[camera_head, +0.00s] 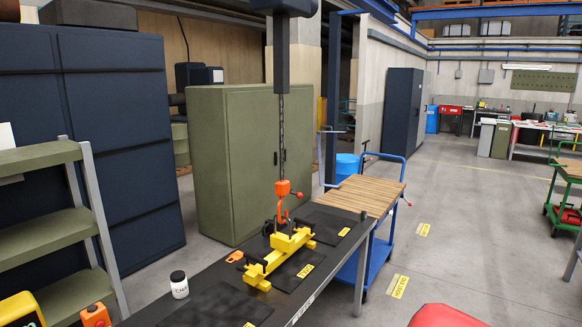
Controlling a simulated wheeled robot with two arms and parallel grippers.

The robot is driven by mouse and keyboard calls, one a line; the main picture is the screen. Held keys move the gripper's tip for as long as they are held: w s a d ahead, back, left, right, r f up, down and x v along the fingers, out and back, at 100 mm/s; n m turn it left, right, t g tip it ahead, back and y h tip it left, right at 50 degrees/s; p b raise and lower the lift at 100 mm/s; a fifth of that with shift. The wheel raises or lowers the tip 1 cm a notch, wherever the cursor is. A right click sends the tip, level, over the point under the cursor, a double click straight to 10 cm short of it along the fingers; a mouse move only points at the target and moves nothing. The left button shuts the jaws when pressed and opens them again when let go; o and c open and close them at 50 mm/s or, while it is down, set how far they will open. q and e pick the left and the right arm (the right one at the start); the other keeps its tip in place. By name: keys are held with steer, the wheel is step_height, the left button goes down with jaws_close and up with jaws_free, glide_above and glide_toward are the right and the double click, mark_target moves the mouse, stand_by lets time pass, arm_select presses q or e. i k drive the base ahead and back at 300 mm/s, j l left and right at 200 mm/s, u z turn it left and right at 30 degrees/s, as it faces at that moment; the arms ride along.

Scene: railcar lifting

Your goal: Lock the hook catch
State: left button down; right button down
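An orange hook block (283,189) hangs on a chain (281,130) from a dark hoist (283,45). A small lever with a red ball end (297,195) sticks out on its right side. The orange-red hook (282,213) below it reaches down to the top of a yellow frame (281,254) on the dark workbench (330,270). A dark ring or loop seems to be at the hook, but it is too small to tell whether the catch is closed. Neither of my grippers is in view.
A green shelf (50,220) is at left.

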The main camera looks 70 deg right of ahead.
mark_target(299, 195)
steer(key=z, duration=1.7)
steer(key=i+l, duration=1.75)
steer(key=l, duration=0.25)
